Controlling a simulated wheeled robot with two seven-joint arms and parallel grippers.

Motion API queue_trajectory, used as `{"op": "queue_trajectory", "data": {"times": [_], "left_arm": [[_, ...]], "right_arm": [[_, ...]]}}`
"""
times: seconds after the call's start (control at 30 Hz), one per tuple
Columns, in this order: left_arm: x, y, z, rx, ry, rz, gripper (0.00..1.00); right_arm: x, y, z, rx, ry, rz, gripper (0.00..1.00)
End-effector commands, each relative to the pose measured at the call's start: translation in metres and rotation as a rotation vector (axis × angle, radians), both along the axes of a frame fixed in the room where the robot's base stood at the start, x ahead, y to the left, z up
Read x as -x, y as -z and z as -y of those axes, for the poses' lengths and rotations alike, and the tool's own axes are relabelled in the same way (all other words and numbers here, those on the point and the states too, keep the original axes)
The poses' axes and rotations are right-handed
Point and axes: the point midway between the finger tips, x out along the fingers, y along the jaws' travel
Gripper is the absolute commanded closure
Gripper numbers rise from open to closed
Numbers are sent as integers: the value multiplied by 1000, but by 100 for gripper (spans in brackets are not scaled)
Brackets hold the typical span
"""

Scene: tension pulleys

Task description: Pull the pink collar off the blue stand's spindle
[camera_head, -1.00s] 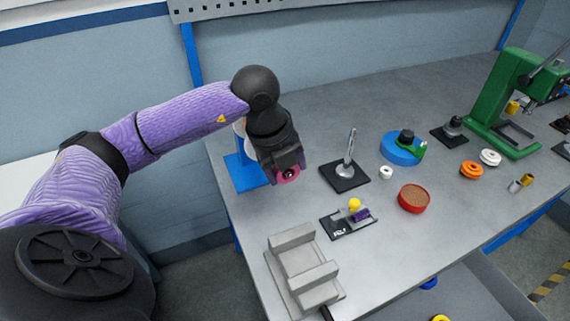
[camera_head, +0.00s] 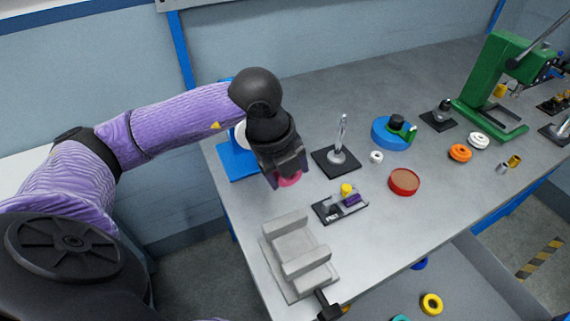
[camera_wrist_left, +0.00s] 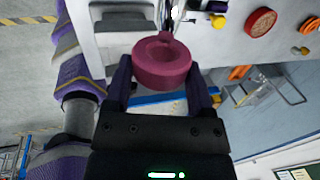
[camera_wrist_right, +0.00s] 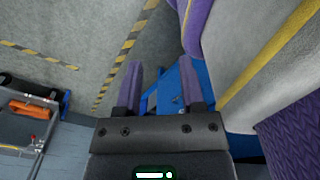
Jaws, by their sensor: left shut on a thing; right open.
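The pink collar (camera_head: 291,181) is a thick ring, held at the tips of my left gripper (camera_head: 287,172) above the near left part of the table. In the left wrist view the pink collar (camera_wrist_left: 162,62) sits between the two fingers, its round hole facing up in the picture. The blue stand (camera_head: 236,161) is at the table's left edge, partly behind my left wrist. The collar appears apart from it. The stand's spindle is hidden from the head camera. My right gripper (camera_wrist_right: 160,78) is open and empty, away from the table; it is outside the head view.
A black plate with a silver spindle (camera_head: 339,150), a small fixture (camera_head: 341,205), a red dish (camera_head: 404,182) and a blue round base (camera_head: 388,134) lie to the right. A green press (camera_head: 497,85) stands farther back.

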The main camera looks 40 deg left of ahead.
Motion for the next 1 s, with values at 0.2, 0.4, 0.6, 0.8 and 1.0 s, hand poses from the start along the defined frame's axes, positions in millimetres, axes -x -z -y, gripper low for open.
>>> {"op": "queue_trajectory", "data": {"times": [0.2, 0.4, 0.6, 0.8, 1.0], "left_arm": [[4, 0, 6, 0, 0, -1, 87], [5, 0, 10, 0, 2, 0, 87], [15, -1, 30, 2, 5, 0, 87], [22, -1, 42, 1, 1, 1, 87], [22, 0, 42, 0, 0, 0, 87]], "right_arm": [[0, -1, 0, 0, 0, 0, 50], [0, -2, 0, 0, 0, 1, 50], [-1, -7, 0, 0, 0, 2, 50], [-1, -8, 0, 0, 0, 2, 50], [-1, -8, 0, 0, 0, 2, 50]]}}
